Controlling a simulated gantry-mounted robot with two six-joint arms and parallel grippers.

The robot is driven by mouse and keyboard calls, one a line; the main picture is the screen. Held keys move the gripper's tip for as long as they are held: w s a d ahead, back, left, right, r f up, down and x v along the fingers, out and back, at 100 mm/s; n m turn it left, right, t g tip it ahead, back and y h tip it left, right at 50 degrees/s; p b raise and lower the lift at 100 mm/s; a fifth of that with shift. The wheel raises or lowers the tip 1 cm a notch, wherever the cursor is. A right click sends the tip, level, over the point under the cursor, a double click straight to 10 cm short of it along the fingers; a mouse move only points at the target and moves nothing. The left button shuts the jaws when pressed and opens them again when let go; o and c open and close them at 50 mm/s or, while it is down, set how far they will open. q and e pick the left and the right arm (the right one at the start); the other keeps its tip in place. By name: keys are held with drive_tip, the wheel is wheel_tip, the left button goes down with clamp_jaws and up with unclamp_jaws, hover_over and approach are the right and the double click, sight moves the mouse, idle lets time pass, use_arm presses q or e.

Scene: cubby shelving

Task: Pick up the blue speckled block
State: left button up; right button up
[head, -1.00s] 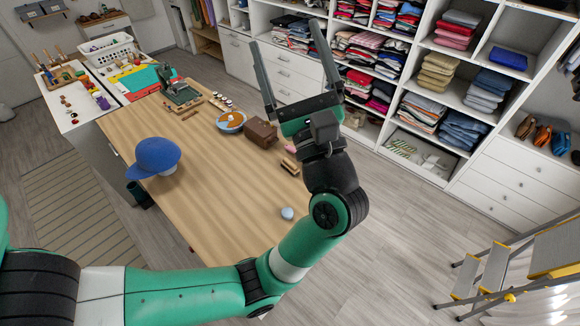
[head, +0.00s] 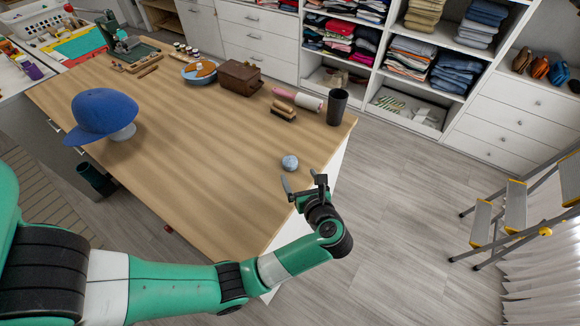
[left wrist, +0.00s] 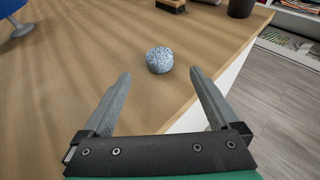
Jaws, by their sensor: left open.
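The blue speckled block (head: 290,162) is a small rounded pale-blue piece on the wooden table (head: 190,150), near its right front corner. My left gripper (head: 304,184) is open and empty at the table's edge, on the near side of the block. Its two fingers (left wrist: 160,73) are spread wide in the left wrist view and do not touch the block. My right gripper is not in view.
A brush (head: 284,111), a dark cup (head: 337,107) and a brown box (head: 239,76) stand farther back on the table. A blue cap (head: 101,114) is at the left. A step ladder (head: 515,210) stands on the right. The table around the block is clear.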

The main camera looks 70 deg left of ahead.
sight(290, 160)
use_arm(q)
drive_tip(key=b+x, duration=0.1)
drive_tip(key=x, duration=0.4)
drive_tip(key=shift+a, duration=0.15)
drive_tip(key=b+x, duration=0.1)
drive_tip(key=x, duration=0.4)
drive_tip(key=shift+a+r+b, duration=0.1)
drive_tip(key=shift+b, duration=0.3)
drive_tip(key=c, duration=1.5)
drive_tip(key=shift+r+p, duration=0.35)
drive_tip(key=shift+r, duration=0.2)
wheel_tip(290, 160, up, 3)
drive_tip(key=shift+f+p, duration=0.1)
drive_tip(key=shift+p, duration=0.75)
drive_tip(key=s+r+p+v, duration=0.1)
drive_tip(key=p+v, duration=0.1)
drive_tip(key=v, duration=0.6)
drive_tip(key=s+a+r+p+v, duration=0.1)
drive_tip(key=p+v, duration=0.1)
drive_tip(key=v, duration=0.6)
drive_tip(key=shift+s+r, duration=0.25)
drive_tip(key=shift+r, duration=0.1)
